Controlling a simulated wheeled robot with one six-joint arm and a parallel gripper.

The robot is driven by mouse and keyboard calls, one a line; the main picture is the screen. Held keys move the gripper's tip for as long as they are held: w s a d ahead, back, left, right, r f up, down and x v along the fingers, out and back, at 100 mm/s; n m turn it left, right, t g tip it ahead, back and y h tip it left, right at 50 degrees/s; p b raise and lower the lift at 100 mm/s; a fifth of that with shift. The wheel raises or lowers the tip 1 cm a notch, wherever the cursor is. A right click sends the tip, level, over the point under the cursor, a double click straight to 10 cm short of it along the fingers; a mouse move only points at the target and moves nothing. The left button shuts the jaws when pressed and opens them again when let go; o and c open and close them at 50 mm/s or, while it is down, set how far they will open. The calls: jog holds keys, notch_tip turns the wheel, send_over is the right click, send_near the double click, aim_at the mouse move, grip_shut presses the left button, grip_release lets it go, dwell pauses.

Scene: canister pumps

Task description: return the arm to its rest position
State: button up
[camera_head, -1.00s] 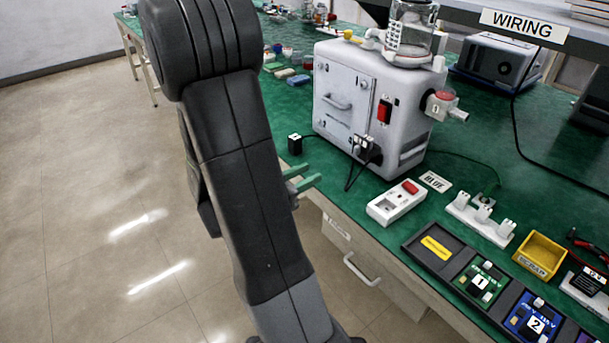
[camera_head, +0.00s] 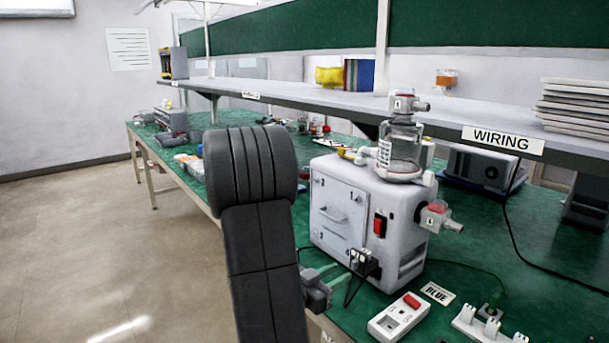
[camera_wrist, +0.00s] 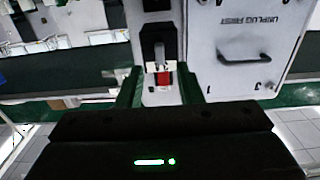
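My gripper (camera_head: 325,275) has green fingers and is in front of the lower left of the white canister pump machine (camera_head: 335,185). In the wrist view my gripper (camera_wrist: 160,88) has its two fingers spread apart. A small red and white part (camera_wrist: 163,78) shows in the gap between them; I cannot tell whether it lies between the fingertips or beyond them. The machine's panel (camera_wrist: 255,45) with a dark handle fills the right of the wrist view. My dark arm stands upright at the left of the machine in the head view.
The green bench (camera_head: 470,280) holds a white switch box (camera_head: 398,316) with a red switch and a dark plug (camera_head: 364,262) with a cable at the machine's front. A shelf (camera_head: 330,103) runs above the bench. The floor (camera_head: 90,250) at the left is clear.

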aim_at(353, 266)
jog(key=shift+x, duration=2)
